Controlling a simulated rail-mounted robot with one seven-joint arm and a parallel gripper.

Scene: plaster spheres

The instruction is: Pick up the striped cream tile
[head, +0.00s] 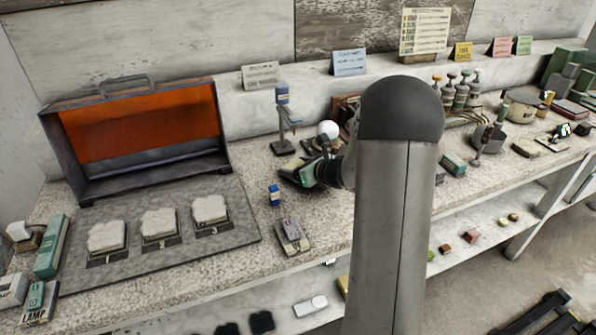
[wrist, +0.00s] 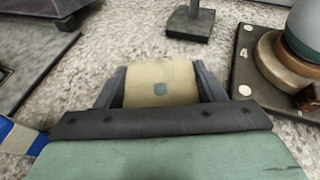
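A cream block-like piece with a small blue-grey mark (wrist: 160,78) sits between the fingers of my gripper (wrist: 160,72) in the wrist view. It looks like the cream tile, but I cannot make out clear stripes. The fingers are well apart, one along each side of the tile, very near or touching it. I cannot tell whether they grip it. In the head view my gripper (head: 297,173) is low over the counter, behind the small blue-and-white block. The tile is not clear there.
The blue-and-white block (head: 274,195) and a grey device (head: 291,237) stand close by on the counter (head: 240,175). A stand (head: 283,120) and a white sphere (head: 327,130) are behind. An open case (head: 140,138) and plaster pieces on a grey mat (head: 190,255) lie left.

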